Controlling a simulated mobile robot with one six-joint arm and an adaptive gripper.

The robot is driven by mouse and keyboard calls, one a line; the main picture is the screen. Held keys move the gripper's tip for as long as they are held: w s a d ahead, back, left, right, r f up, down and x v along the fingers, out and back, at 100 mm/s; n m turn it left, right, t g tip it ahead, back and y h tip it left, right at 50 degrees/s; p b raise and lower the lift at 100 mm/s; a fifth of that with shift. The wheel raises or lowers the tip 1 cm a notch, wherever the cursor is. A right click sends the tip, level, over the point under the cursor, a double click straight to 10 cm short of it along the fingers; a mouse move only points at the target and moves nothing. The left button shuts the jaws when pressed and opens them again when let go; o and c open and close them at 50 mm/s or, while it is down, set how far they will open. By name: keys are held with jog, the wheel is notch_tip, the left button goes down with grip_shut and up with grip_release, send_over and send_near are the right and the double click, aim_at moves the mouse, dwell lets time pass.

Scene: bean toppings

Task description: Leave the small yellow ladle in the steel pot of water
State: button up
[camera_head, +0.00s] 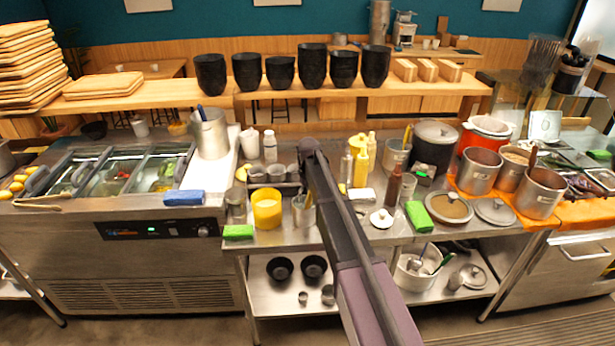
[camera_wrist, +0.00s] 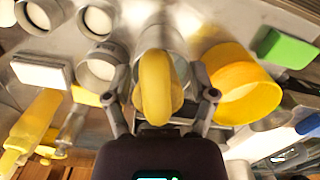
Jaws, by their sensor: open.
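In the wrist view, my gripper (camera_wrist: 162,96) is open, with one finger on each side of a rounded yellow piece, apparently the small yellow ladle (camera_wrist: 156,80). I cannot tell whether the fingers touch it. Just beyond it is a steel pot (camera_wrist: 160,40), partly hidden by the ladle; whether the ladle's lower end is inside cannot be told. This is likely the small steel pot (camera_head: 303,213) right of the yellow tub in the head view. Its water is not clearly visible. In the head view, my arm hides the gripper.
A yellow tub (camera_head: 266,209), also in the wrist view (camera_wrist: 240,85), stands close beside the steel pot. A green sponge (camera_head: 238,232) lies at the counter edge. Steel cups (camera_head: 258,174), a yellow bottle (camera_head: 361,168) and a brown bottle (camera_head: 393,186) crowd the counter.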

jog(key=shift+w+a+r+g+p, duration=0.25)
jog(key=shift+w+r+g+p, duration=0.35)
jog(key=shift+w, duration=0.4)
jog(key=shift+w+r+g+h+p, duration=0.1)
jog(key=shift+r+g+h+p, duration=0.25)
jog(key=shift+r+p, duration=0.45)
notch_tip(320, 180, up, 10)
jog(key=s+t+p, duration=0.1)
jog(key=s+p, duration=0.1)
jog(key=p, duration=0.8)
jog(key=shift+s+d, duration=0.15)
jog(key=shift+s, duration=0.1)
jog(key=shift+r, duration=0.1)
jog(key=s+d+f+m+b, duration=0.1)
jog(key=s+d+f+b, duration=0.2)
jog(key=s, duration=0.7)
jog(key=s+d+f+m+t+b, duration=0.1)
jog(key=s+d+f+b, duration=0.2)
jog(key=s, duration=0.7)
jog(key=s+d+f+m+b, duration=0.1)
jog(key=s+d+f+b, duration=0.2)
jog(key=s, duration=0.8)
notch_tip(320, 180, down, 2)
jog(key=shift+d+t+y+b, duration=0.2)
jog(key=shift+t+y+b, duration=0.2)
jog(key=shift+b, duration=0.55)
